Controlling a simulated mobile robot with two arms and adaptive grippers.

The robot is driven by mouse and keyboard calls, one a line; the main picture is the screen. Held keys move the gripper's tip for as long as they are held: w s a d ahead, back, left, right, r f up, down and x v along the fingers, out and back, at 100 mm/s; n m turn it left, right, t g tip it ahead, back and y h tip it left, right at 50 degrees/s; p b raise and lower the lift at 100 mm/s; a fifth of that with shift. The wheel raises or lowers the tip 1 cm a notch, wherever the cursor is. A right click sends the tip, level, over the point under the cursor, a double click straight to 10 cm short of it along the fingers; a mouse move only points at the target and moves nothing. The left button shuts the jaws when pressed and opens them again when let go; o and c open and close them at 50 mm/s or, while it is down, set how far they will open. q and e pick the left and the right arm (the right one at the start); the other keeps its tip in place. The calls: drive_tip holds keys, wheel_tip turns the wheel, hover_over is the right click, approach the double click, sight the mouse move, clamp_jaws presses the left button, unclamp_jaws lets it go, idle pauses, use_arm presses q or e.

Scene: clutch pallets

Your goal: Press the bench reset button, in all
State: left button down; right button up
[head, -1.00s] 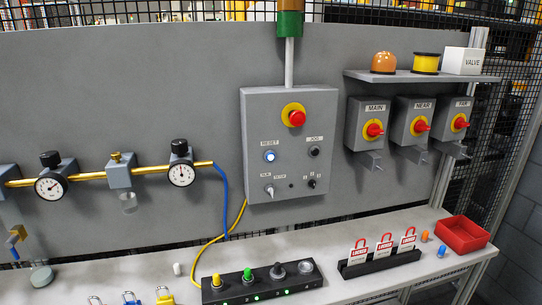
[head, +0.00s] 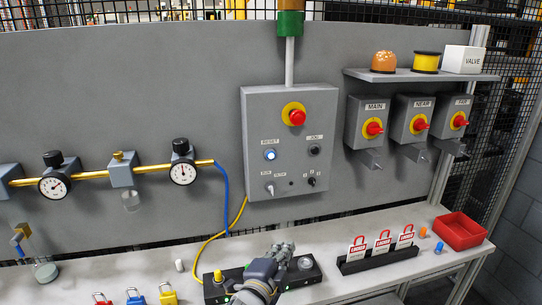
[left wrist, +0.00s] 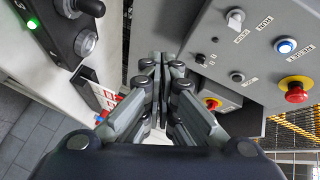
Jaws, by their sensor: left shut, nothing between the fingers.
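The reset button (head: 270,154) is a round blue-white lit button on the grey control box (head: 325,150), under the label RESET. It also shows lit in the left wrist view (left wrist: 285,46), to the right of my fingers. My left gripper (head: 284,249) is shut and empty. In the head view it is over the black control strip on the bench, below the box and apart from the button. In the left wrist view the fingertips (left wrist: 160,60) are together, with the box panel to their right. My right gripper is in neither view.
The black strip (head: 213,289) bears knobs and green lights. A red emergency stop (head: 297,117) sits above the reset button, with a selector knob (head: 269,189) below. Several padlocks, a tag rack (head: 377,260) and a red bin (head: 461,231) are on the bench.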

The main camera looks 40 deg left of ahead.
sight(271, 155)
use_arm(q)
drive_tip(key=w+a+r+m+t, duration=0.1)
drive_tip(key=w+r+m+t, duration=0.1)
drive_tip(key=r, duration=0.6)
drive_tip(key=w+r+m+t, duration=0.2)
drive_tip(key=r+m+t, duration=0.2)
drive_tip(key=r+m, duration=0.2)
wheel_tip(271, 155, up, 3)
drive_tip(key=shift+a+f+t, duration=0.1)
drive_tip(key=shift+a+t, duration=0.3)
drive_tip(key=shift+w+a+b, duration=0.2)
drive_tip(key=shift+w+a, duration=1.25)
drive_tip(key=shift+a, duration=0.25)
drive_tip(key=shift+w+a+b, duration=0.2)
drive_tip(key=shift+w+a, duration=1.2)
drive_tip(key=shift+a, duration=0.25)
drive_tip(key=shift+w+a, duration=0.3)
